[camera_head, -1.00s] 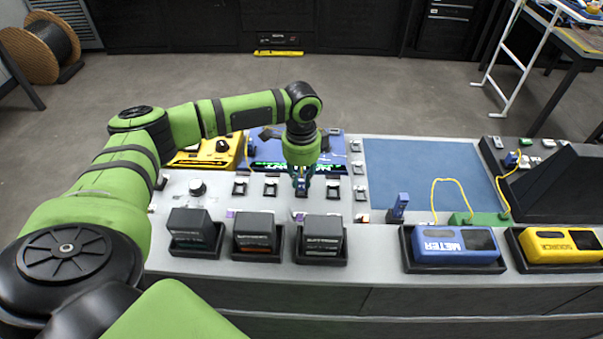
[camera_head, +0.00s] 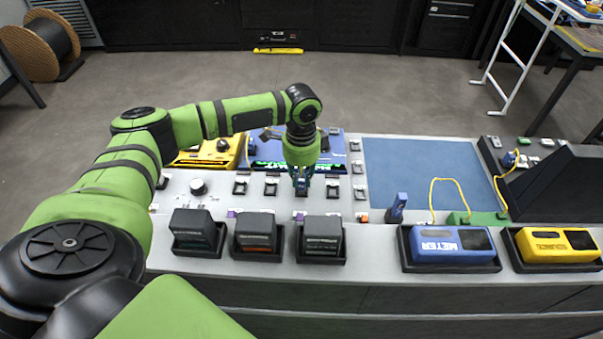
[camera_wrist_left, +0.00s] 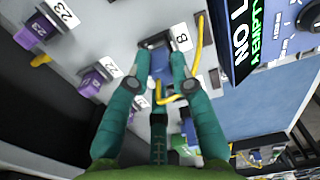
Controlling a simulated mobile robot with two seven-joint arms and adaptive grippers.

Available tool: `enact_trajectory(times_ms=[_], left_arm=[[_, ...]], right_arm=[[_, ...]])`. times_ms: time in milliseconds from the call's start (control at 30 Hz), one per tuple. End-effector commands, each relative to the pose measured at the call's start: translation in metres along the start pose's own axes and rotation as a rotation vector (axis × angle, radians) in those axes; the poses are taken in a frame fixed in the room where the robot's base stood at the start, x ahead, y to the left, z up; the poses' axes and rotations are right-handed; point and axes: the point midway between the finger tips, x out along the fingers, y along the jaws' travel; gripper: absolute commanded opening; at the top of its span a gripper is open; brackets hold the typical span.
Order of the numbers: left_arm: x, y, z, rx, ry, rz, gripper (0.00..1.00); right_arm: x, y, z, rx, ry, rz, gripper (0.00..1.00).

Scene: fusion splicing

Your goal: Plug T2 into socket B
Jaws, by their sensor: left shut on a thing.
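My left gripper (camera_head: 302,186) points down over the row of small sockets on the grey bench. It also shows in the left wrist view (camera_wrist_left: 162,72), with its green fingers shut on a blue plug (camera_wrist_left: 160,66). A yellow cable (camera_wrist_left: 170,98) shows below the plug, between the fingers. The plug's far end meets the dark socket B (camera_wrist_left: 154,41), beside the label "B". I cannot tell how deep the plug sits in it. No T2 marking is readable on the plug. My right gripper is out of view.
Purple connectors (camera_wrist_left: 94,81) sit beside labels 22 and 23. Three dark boxes in trays (camera_head: 258,234), a blue meter (camera_head: 450,243) and a yellow source (camera_head: 557,244) line the front. A blue plug (camera_head: 397,205) stands right of the gripper.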

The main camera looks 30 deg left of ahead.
Motion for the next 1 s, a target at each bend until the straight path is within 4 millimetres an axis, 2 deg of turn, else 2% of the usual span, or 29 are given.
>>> enact_trajectory(times_ms=[900,933,967,1000], left_arm=[[0.0094,-0.0004,-0.0004,0.001,0.001,-0.002,0.0],[0.0094,-0.0004,-0.0004,0.001,0.001,-0.002,0.31],[0.0094,-0.0004,-0.0004,0.001,0.001,-0.002,0.43],[0.0094,-0.0004,-0.0004,0.001,0.001,-0.001,0.5]], right_arm=[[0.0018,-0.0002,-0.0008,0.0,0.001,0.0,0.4],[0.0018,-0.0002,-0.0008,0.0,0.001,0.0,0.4],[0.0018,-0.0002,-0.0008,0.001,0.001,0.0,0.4],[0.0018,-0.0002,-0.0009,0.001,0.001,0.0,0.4]])
